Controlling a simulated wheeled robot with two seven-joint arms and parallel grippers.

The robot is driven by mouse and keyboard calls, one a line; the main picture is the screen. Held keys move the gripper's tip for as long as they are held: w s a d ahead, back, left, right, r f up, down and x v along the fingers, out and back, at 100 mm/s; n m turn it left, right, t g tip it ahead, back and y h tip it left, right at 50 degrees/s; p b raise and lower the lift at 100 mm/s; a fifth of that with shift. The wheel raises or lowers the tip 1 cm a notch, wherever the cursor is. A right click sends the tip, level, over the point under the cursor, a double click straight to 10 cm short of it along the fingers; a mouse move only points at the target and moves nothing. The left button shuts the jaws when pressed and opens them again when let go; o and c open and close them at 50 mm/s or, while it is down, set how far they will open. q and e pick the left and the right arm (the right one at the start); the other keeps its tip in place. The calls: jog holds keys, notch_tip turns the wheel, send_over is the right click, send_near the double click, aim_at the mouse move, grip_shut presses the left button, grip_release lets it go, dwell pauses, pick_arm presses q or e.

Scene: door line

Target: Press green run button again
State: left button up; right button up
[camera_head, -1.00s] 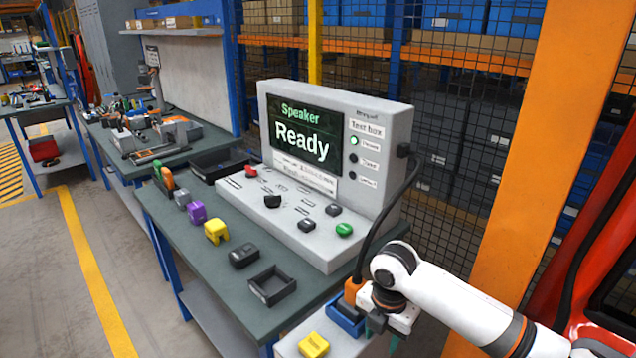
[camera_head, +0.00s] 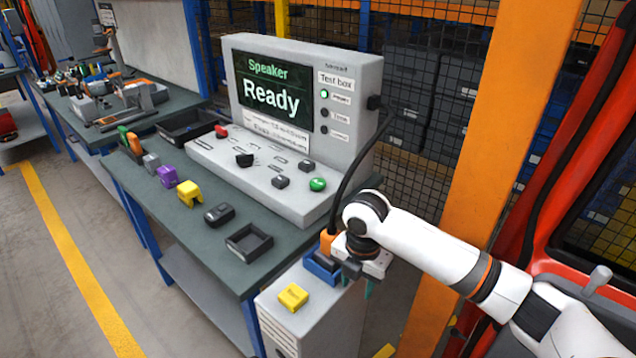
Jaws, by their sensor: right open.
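The green run button (camera_head: 317,184) sits at the right end of the sloped panel of the grey test box (camera_head: 360,75). Its screen (camera_head: 270,95) reads "Speaker Ready", and a green lamp (camera_head: 324,94) is lit beside it. My right gripper (camera_head: 350,272) is low at the right, by the white cabinet (camera_head: 318,318) and a blue holder (camera_head: 321,266), below and right of the green button and apart from it. Its fingers are partly hidden by the wrist, and it is open. My left gripper is not in view.
A black cable (camera_head: 352,165) hangs from the box's right side near my arm. A small black tray (camera_head: 249,242), a dark block, yellow and purple blocks line the bench's front. A yellow block (camera_head: 293,297) lies on the cabinet. An orange post (camera_head: 490,150) stands behind my arm.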

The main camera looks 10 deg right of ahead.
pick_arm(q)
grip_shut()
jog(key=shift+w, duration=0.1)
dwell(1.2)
